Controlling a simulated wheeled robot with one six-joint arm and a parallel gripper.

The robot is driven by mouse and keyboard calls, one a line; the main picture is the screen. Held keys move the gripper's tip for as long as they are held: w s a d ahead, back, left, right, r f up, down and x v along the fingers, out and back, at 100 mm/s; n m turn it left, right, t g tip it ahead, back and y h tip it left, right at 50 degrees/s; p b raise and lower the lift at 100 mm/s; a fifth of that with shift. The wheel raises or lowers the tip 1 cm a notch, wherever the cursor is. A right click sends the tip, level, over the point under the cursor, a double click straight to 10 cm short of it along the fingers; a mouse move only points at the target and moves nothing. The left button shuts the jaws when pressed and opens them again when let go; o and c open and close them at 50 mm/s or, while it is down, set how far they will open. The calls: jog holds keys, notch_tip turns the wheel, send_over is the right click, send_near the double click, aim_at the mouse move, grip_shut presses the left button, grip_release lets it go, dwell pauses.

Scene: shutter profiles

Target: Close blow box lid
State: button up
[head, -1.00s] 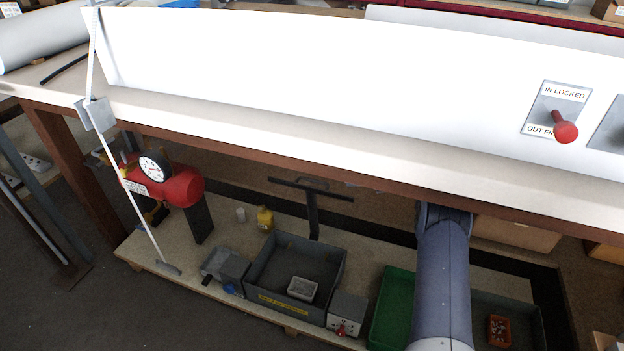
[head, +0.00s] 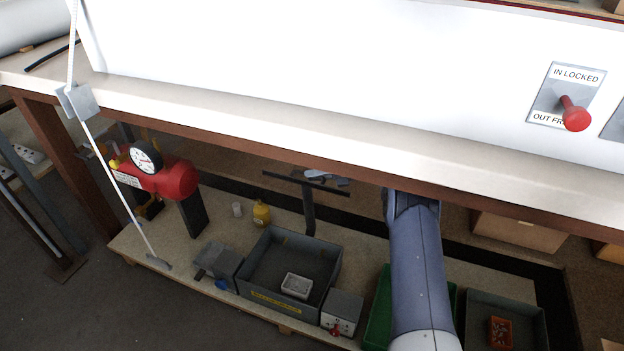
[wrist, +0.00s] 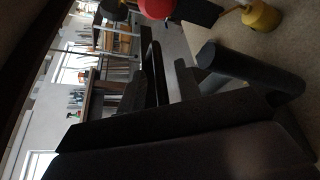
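The blow box appears to be the grey open-topped box (head: 252,283) with a yellow label, on the low shelf under the bench in the head view. A small pale tray sits in it. Behind it stands a dark post with a black crossbar (head: 290,182); I cannot tell whether this belongs to the lid. My gripper (head: 326,178) shows only partly, close to the crossbar under the bench edge. In the wrist view my gripper's dark fingers (wrist: 168,78) stand apart with a gap between them. A dark round bar (wrist: 250,70) lies just right of them, outside the gap.
The bench edge (head: 240,132) overhangs the shelf and hides part of my arm. A red gauge unit (head: 175,180), a yellow bottle (head: 262,214), a switch box (head: 342,312) and a green tray (head: 377,310) crowd the shelf. A thin white rod (head: 108,180) slants at left.

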jog(key=shift+a+f, duration=0.15)
jog(key=shift+a, duration=0.45)
grip_shut()
